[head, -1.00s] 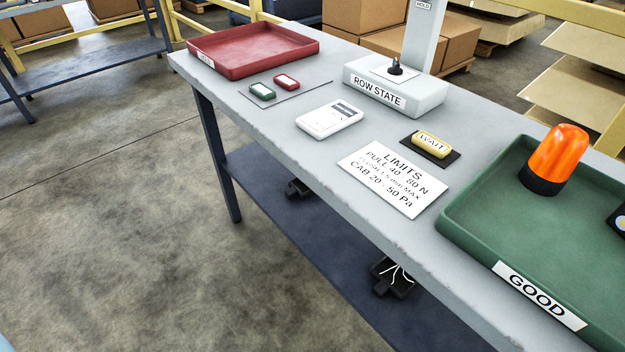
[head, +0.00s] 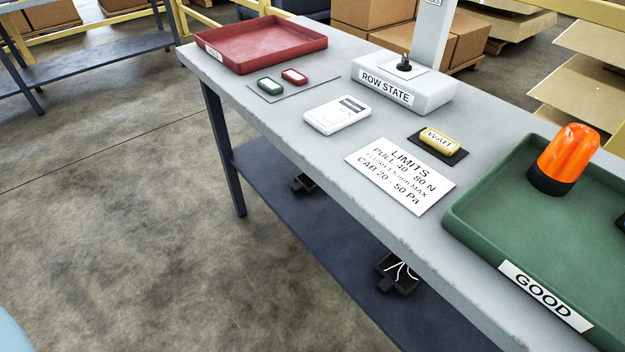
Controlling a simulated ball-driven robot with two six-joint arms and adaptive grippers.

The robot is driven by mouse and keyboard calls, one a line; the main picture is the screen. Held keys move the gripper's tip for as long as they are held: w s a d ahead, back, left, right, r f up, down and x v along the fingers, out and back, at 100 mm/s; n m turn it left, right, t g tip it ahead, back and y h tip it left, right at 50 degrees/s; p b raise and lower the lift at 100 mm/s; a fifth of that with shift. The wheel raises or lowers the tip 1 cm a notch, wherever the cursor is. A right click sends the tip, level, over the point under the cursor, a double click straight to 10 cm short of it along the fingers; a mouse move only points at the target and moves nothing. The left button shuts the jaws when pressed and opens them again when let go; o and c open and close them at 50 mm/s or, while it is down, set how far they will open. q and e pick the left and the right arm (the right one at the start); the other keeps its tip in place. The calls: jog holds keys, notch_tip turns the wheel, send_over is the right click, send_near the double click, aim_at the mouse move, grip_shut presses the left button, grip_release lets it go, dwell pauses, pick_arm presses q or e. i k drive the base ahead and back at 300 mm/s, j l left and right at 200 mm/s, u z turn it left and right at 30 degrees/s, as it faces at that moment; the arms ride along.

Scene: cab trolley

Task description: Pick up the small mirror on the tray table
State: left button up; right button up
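I see no small mirror and nothing that I can make out as a tray table in the head view. A long grey table (head: 300,140) runs from the upper left to the lower right. A red tray (head: 265,43) stands at its far left end and looks empty. A green tray (head: 500,220) labelled GOOD stands at the right, with an orange beacon (head: 565,155) in it. The right part of the green tray is cut off by the picture's edge. Neither of my grippers is in view.
The table also holds a ROW STATE box (head: 425,98), a white device (head: 337,115), a LIMITS card (head: 400,175), a yellow WAIT block (head: 440,140), and green (head: 270,86) and red (head: 294,76) blocks. Open concrete floor (head: 120,220) lies at the left.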

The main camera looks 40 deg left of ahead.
aim_at(303, 182)
jog(key=i+j, duration=0.1)
jog(key=j, duration=0.3)
jog(key=i+j+u, duration=0.15)
jog(key=j, duration=0.7)
jog(key=i+j+u, duration=0.15)
jog(key=j, duration=0.25)
